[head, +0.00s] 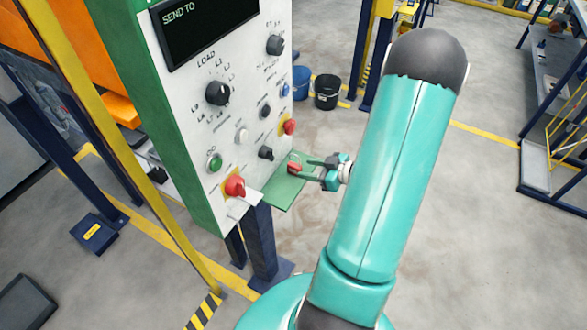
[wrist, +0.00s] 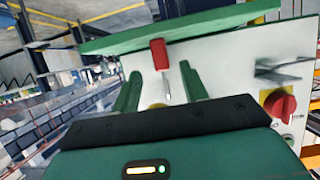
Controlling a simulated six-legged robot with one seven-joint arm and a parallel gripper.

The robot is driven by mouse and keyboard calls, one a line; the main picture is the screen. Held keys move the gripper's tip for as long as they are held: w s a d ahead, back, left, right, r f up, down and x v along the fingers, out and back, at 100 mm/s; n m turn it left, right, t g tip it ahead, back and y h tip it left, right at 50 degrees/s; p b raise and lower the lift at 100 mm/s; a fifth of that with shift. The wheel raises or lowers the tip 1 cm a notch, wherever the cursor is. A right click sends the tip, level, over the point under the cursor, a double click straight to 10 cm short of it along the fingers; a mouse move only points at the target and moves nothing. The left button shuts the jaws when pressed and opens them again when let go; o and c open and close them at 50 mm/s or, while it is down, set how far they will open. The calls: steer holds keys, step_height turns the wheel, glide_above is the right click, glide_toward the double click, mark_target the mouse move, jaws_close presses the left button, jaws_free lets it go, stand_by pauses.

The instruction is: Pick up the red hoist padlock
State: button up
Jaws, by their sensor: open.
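The red padlock (head: 294,168) is on the green shelf (head: 284,193) at the lower right of the control panel. My gripper (head: 304,168) is open beside it, with its fingers pointing left toward the panel. In the wrist view, the padlock (wrist: 159,54) shows ahead between the two green fingers (wrist: 162,78), with its metal shackle toward me. The shelf (wrist: 190,28) crosses the top of that picture, which looks upside down. I cannot tell whether either finger touches the padlock.
The white control panel (head: 216,125) carries several knobs and buttons. A red rotary switch (head: 235,187) sticks out near its lower edge; a red switch (wrist: 280,104) also shows at right in the wrist view. Blue and black buckets (head: 326,92) stand behind.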

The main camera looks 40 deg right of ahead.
mark_target(301, 170)
steer(key=x, duration=0.5)
steer(key=shift+w+a+f, duration=0.15)
steer(key=shift+f, duration=0.2)
jaws_close()
